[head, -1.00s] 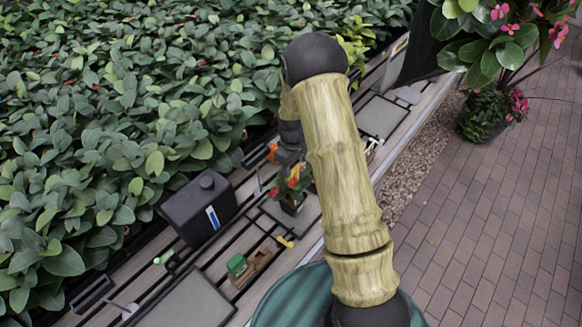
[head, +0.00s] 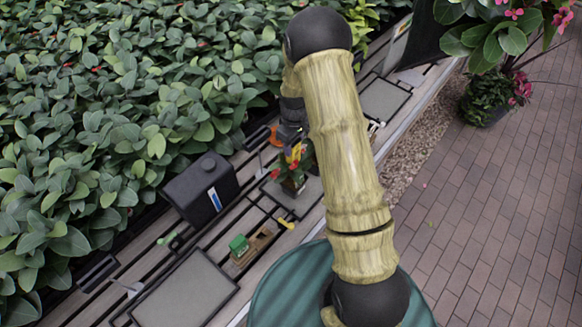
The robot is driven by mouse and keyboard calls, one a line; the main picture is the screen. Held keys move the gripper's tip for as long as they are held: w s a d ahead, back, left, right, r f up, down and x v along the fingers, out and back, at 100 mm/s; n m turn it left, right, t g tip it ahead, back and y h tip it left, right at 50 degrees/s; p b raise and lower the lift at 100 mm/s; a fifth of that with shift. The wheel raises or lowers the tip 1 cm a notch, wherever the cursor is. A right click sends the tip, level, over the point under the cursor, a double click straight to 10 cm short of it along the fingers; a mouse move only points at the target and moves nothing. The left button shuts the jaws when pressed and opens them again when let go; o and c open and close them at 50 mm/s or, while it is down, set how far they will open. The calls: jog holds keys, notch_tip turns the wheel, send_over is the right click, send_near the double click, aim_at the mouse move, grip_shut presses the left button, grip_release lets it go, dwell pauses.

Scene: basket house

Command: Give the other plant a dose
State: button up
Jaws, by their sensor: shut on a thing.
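A small potted plant with red flowers (head: 293,183) stands in a dark pot on a grey tray on the slatted bench. My gripper (head: 293,138) is just above and behind this plant, partly hidden by its leaves and my arm. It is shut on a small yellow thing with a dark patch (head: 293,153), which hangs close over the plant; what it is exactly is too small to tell. I cannot tell whether it touches the leaves. No second potted plant shows clearly on the bench; my arm covers part of it.
A black canister with a blue-white strip (head: 202,188) stands left of the plant. A wooden holder with a green block (head: 239,245), a yellow piece (head: 286,224) and an empty grey tray (head: 185,292) are nearer. Another grey tray (head: 383,98) lies farther back. Dense foliage borders the bench.

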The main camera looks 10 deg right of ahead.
jog(key=w+d+p, duration=0.6)
jog(key=w+d, duration=0.1)
jog(key=d, duration=0.3)
jog(key=shift+w+d, duration=0.25)
jog(key=shift+d, duration=0.15)
jog(key=shift+f+b, duration=1.25)
jog(key=shift+f, duration=1.75)
jog(key=shift+s+f+b, duration=0.1)
jog(key=shift+f+b, duration=0.45)
jog(key=shift+b, duration=0.15)
dwell(0.7)
notch_tip(320, 180, up, 7)
jog(key=p, duration=0.3)
dwell(0.7)
jog(key=shift+a, duration=0.1)
dwell(0.4)
